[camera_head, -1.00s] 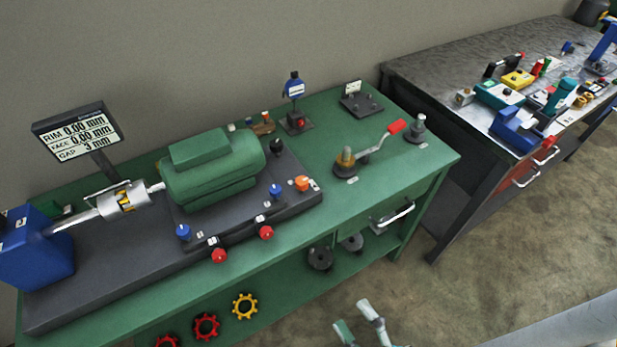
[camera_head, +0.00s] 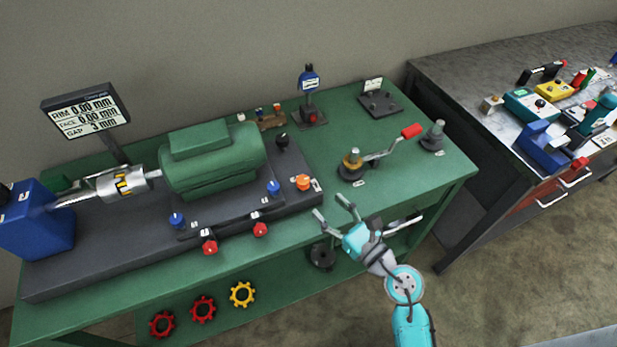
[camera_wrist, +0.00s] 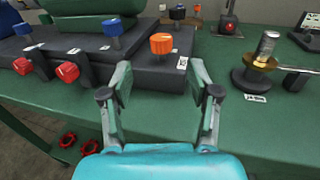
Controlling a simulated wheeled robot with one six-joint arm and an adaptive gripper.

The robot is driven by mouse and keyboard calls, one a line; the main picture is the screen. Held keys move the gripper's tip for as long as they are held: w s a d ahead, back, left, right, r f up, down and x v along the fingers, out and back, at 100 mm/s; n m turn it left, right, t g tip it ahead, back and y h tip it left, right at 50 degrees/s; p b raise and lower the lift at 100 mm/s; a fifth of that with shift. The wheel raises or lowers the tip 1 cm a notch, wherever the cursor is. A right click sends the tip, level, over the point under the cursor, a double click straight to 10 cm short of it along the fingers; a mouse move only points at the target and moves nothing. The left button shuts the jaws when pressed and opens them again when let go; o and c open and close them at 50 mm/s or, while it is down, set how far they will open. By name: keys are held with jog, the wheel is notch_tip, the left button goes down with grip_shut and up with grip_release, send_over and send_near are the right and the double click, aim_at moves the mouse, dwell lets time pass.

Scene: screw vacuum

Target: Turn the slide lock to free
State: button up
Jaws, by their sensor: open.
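An orange knob (camera_head: 303,182) with a small white label beside it sits at the right front of the dark base plate. It also shows in the wrist view (camera_wrist: 161,43), just beyond and between my fingertips. A black knob (camera_head: 282,140) stands behind it. Which knob is the slide lock cannot be read from the labels. My gripper (camera_head: 330,206) is open and empty at the bench's front edge, in front of and slightly right of the orange knob. In the wrist view its spread fingers (camera_wrist: 160,72) point towards the knob without touching it.
The green motor (camera_head: 212,160), blue knobs (camera_head: 273,187) and red knobs (camera_head: 260,229) lie left of my gripper. Bare green bench top (camera_head: 335,235) lies around my fingers.

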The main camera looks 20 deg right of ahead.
aim_at(307, 184)
jog(key=x, duration=1.1)
grip_shut()
